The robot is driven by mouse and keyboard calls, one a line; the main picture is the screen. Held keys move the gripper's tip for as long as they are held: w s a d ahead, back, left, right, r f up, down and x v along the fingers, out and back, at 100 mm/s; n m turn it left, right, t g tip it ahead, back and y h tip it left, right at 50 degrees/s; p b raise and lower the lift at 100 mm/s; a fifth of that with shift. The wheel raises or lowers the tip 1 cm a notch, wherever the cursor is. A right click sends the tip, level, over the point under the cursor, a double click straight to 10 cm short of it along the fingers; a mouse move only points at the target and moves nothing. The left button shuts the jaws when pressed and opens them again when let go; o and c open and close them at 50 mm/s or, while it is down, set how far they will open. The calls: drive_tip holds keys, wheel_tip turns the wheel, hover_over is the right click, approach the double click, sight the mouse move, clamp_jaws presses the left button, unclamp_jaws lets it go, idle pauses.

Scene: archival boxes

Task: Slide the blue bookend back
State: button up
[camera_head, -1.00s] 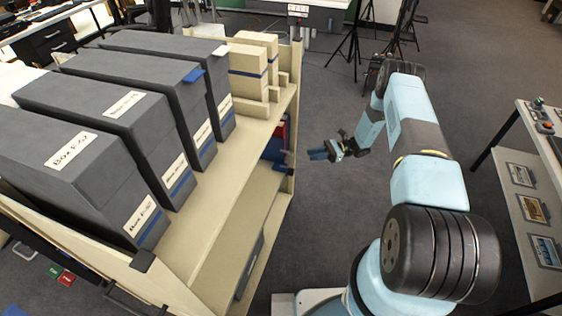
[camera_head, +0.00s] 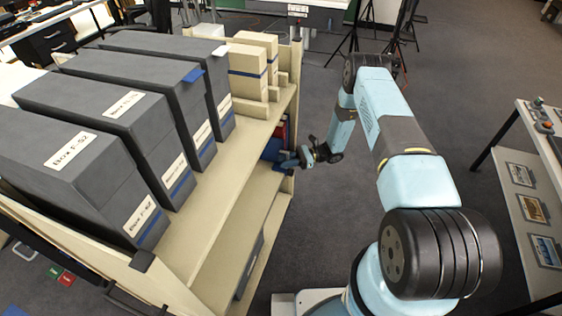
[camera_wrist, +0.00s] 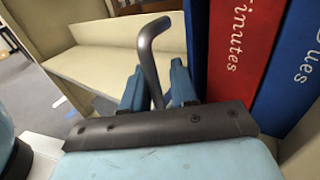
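The blue bookend (camera_wrist: 197,45) stands upright against the left side of a red binder in the wrist view. A grey bent rod (camera_wrist: 150,52) reaches out from near its top and turns down. My gripper (camera_wrist: 158,82) has its two blue fingers on either side of the rod's lower part, with a gap showing beside the rod; it looks open. In the head view my gripper (camera_head: 287,161) is at the lower shelf's open side, covering part of the bookend (camera_head: 271,149). The bookend's base is hidden.
A red "Minutes" binder (camera_wrist: 243,45) and a blue "Dues" binder (camera_wrist: 295,85) stand right of the bookend. The shelf board (camera_wrist: 120,65) to the left is bare.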

drive_tip(key=shift+a+r, duration=0.15)
drive_tip(key=shift+a, duration=0.5)
drive_tip(key=shift+o, duration=0.3)
drive_tip(key=c, duration=0.3)
clamp_jaws()
drive_tip(key=shift+d, duration=0.1)
drive_tip(key=shift+d, duration=0.2)
